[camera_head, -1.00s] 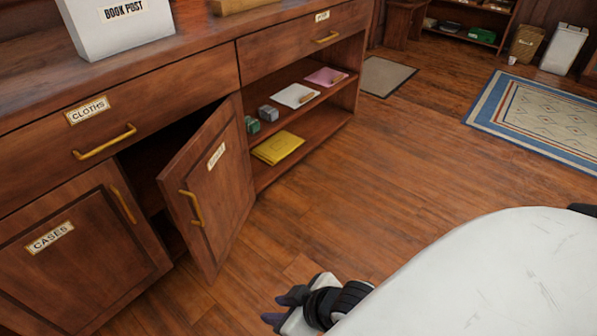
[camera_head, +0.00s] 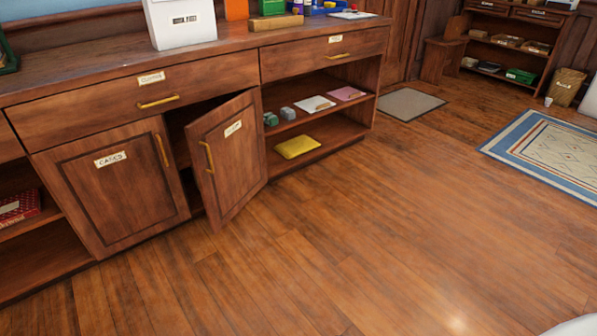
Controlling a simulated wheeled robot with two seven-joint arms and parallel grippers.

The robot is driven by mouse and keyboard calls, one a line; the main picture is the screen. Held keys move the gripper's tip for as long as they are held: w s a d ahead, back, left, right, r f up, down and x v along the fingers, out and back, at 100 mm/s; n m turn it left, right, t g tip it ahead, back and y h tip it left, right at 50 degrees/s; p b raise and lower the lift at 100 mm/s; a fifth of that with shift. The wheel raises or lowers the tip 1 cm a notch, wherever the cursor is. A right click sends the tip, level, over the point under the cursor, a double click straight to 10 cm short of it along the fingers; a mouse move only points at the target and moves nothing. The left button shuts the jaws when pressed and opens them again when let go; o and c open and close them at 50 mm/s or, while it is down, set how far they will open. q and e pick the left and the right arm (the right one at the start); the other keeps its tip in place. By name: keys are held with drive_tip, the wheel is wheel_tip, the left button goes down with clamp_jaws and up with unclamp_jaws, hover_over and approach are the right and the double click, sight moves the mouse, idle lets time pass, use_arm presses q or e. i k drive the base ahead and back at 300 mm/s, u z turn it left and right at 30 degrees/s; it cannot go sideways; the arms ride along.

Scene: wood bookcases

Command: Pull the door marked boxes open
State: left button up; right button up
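The door with a small white label (camera_head: 227,158) stands partly open in the wooden cabinet, swung out toward me from its right side. Its label is too small to read surely here. Its brass handle (camera_head: 207,157) is on the left edge of the door. A dark gap shows behind it. To its left is the shut door marked CASES (camera_head: 110,185), with a brass handle at its right edge. Neither of my grippers is in view.
A drawer marked CLOTHS (camera_head: 150,87) is above. The wooden floor (camera_head: 330,240) before the cabinet is clear. A blue-edged rug (camera_head: 555,150) lies at right.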

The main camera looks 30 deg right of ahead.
sight(226, 144)
drive_tip(key=z, duration=0.65)
drive_tip(key=i, duration=0.6)
drive_tip(key=z, duration=0.75)
drive_tip(key=i, duration=0.9)
drive_tip(key=u, duration=0.65)
drive_tip(key=i, duration=0.55)
drive_tip(key=u, duration=0.5)
